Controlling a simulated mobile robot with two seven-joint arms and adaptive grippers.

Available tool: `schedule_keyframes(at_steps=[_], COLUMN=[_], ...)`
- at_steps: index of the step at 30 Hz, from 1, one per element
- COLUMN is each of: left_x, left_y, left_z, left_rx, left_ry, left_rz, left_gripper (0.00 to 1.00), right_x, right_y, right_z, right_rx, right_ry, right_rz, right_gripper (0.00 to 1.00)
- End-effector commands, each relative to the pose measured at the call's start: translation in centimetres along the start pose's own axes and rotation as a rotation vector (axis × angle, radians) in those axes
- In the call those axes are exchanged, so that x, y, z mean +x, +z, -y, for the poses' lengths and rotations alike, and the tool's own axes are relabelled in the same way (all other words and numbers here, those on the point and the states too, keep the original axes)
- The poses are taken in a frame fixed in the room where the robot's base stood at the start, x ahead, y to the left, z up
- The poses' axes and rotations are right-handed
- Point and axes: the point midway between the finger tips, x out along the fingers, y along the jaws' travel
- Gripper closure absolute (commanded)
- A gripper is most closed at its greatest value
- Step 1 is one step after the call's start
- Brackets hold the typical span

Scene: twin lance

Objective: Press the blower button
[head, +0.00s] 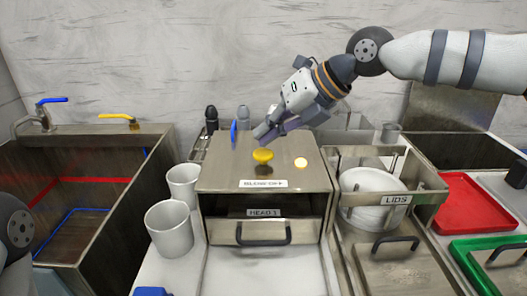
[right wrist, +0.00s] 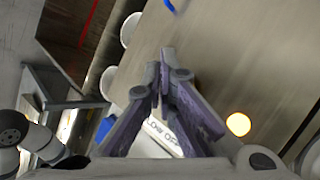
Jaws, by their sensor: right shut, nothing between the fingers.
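The yellow mushroom-shaped button (head: 263,155) stands on top of a metal box (head: 222,165), behind a white label (head: 263,184) that seems to read "BLOW OFF". My right gripper (head: 263,133) is shut and empty, reaching in from the right. In the head view its fingertips appear just above and behind the button, with a small visible gap. In the right wrist view my shut fingers (right wrist: 167,60) point over the box top, and the button is not visible, probably hidden behind them. The label (right wrist: 162,135) shows partly between the fingers. My left gripper is not in view.
A pale yellow round light (head: 301,162) is right of the button; it glows in the right wrist view (right wrist: 238,124). A blue upright piece (head: 233,132) stands at the box's back left. White cups (head: 170,230) stand left, plates (head: 372,185) and a red tray (head: 480,203) right.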

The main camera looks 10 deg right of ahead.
Motion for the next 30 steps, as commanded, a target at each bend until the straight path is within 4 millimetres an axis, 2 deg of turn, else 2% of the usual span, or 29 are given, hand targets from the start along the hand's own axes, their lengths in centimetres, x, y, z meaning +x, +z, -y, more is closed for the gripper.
schedule_keyframes(at_steps=[16, 30], left_x=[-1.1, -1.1], left_y=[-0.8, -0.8], left_z=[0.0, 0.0], left_rx=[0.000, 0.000], left_ry=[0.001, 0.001], left_rz=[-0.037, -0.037], left_gripper=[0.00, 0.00], right_x=[-3.4, -3.5], right_y=[2.4, 2.6], right_z=[-2.4, -2.5], right_rx=[-0.003, 0.000], right_ry=[0.000, 0.001], right_rz=[0.004, 0.001], right_gripper=[1.00, 1.00])
